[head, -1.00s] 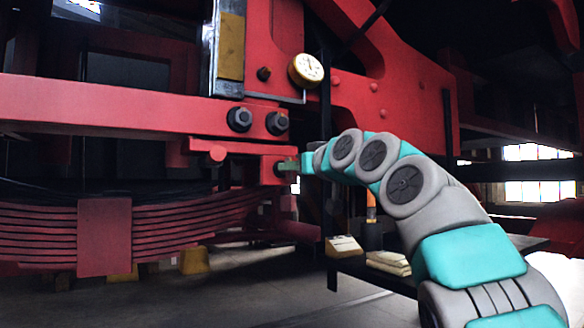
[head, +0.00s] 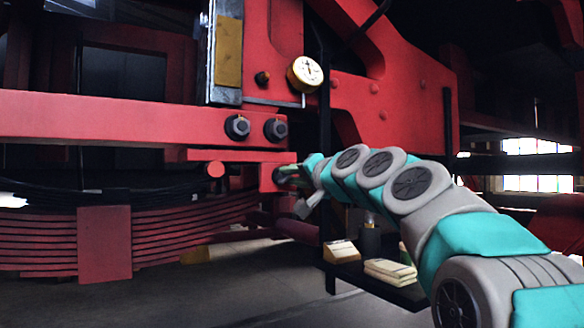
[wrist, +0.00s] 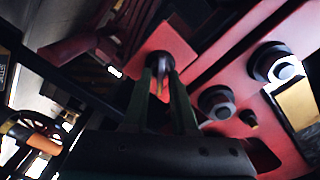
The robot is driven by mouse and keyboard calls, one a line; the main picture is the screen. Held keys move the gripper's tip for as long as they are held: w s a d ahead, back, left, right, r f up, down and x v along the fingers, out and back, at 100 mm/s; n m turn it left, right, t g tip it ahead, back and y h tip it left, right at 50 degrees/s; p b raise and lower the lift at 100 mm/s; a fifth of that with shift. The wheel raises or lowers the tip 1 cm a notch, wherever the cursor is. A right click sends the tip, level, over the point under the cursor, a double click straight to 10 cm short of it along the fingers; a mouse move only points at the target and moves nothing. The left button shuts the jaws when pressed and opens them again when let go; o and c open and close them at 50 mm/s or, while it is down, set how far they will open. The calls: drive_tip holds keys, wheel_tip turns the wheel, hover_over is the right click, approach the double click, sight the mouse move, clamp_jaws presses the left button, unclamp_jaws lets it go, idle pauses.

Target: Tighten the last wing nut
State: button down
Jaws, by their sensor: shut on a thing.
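My gripper (head: 290,173) is at the end face of a small red block (head: 268,180), below the two large dark bolts. In the wrist view its two long fingers (wrist: 165,82) close on a small dark fitting (wrist: 158,62) in the middle of the red block. This fitting is where the wing nut sits; the fingers and shadow cover most of it, so its wings cannot be made out. The fingers are shut on it and in line with it.
Two large dark hex bolts (head: 256,128) sit on the red beam above. A round gauge (head: 305,74) is mounted higher up. A red leaf spring (head: 104,240) hangs at left. A low dark bench with pale blocks (head: 390,270) stands below my arm.

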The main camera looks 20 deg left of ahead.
drive_tip(key=m+p, duration=0.4)
drive_tip(key=m, duration=0.2)
drive_tip(key=shift+f, duration=0.1)
idle(1.1)
drive_tip(key=c, duration=1)
unclamp_jaws()
drive_tip(key=shift+o, duration=0.2)
drive_tip(key=shift+d, duration=0.15)
drive_tip(key=b+v, duration=0.1)
drive_tip(key=v, duration=0.6)
drive_tip(key=shift+s+d, duration=0.15)
drive_tip(key=shift+s, duration=0.1)
drive_tip(key=shift+o, duration=0.2)
